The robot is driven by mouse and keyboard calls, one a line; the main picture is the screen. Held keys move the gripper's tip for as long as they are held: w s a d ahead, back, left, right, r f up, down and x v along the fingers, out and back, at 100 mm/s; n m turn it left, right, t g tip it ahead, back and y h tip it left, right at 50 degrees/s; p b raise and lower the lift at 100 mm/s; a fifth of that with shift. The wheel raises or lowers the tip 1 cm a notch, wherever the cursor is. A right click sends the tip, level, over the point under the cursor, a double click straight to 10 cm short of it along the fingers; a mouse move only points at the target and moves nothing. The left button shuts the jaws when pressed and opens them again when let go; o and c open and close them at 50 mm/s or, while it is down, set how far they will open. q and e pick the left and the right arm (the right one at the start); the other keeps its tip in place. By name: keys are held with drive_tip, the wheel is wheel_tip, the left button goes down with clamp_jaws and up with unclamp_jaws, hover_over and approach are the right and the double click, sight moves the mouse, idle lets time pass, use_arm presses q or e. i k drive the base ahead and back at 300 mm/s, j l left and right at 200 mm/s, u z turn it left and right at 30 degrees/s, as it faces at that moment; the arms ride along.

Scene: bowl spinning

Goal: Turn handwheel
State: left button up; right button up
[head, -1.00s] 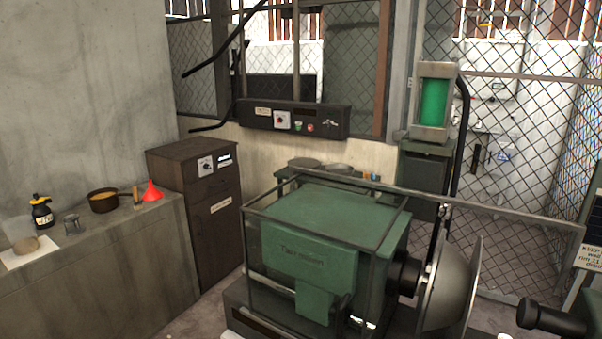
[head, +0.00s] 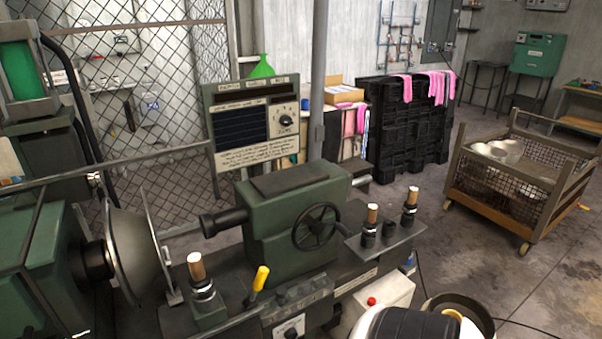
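A dark handwheel (head: 317,228) with spokes is mounted on the front face of the green tailstock (head: 290,205) of the lathe, near the middle of the head view. The tailstock's dark spindle (head: 222,221) points left toward a grey metal bowl form (head: 133,245) on the headstock (head: 38,255). Neither of my grippers is in the picture.
Wooden-handled tools (head: 372,218) stand on a plate right of the handwheel. A yellow-handled lever (head: 258,282) stands in front. A control panel (head: 255,125) is behind. A wire-sided cart (head: 525,180) stands right, with open floor (head: 540,285) before it.

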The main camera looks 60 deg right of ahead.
sight(316, 227)
drive_tip(key=z, duration=2.1)
